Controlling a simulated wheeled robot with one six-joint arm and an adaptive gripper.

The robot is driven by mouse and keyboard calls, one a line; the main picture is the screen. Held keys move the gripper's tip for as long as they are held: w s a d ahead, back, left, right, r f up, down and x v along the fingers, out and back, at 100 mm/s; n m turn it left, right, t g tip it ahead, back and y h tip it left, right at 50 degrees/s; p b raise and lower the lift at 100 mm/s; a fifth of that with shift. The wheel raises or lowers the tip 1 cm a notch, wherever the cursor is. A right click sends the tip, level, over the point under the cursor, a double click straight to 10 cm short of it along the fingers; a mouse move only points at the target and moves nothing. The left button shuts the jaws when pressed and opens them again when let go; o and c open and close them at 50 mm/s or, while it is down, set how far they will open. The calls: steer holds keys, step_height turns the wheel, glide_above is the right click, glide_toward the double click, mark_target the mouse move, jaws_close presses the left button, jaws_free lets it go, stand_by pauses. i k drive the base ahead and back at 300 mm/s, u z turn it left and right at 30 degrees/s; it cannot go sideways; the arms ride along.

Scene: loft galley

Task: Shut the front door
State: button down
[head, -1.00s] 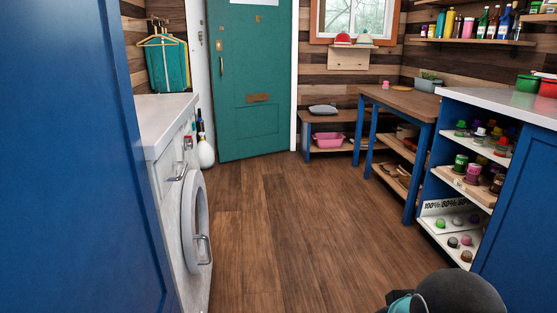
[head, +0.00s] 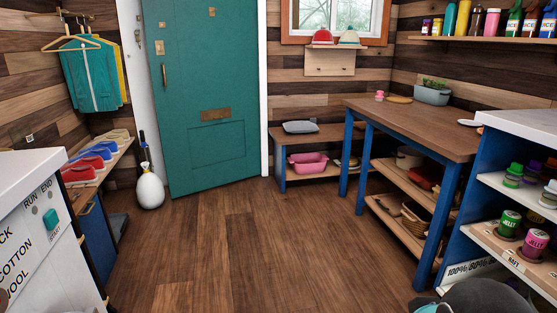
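The front door (head: 208,100) is teal, with a brass letter slot (head: 215,114) and a brass pull handle (head: 164,76) near its left edge. It stands ajar, with its left edge swung into the room. The white jamb (head: 133,75) shows along the left side, with a small brass plate on it. The right edge meets the white frame. A dark rounded part with a teal piece at the bottom right seems to be my arm. My gripper's fingers are not in view.
A white rounded vessel (head: 150,192) stands on the floor just left of the door's lower corner. The wooden floor (head: 235,250) between is clear.

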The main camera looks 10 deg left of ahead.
mark_target(207, 62)
steer(key=u, duration=0.05)
steer(key=i, duration=1.95)
steer(key=u, duration=0.7)
steer(key=i, duration=1.9)
steer(key=u, duration=0.7)
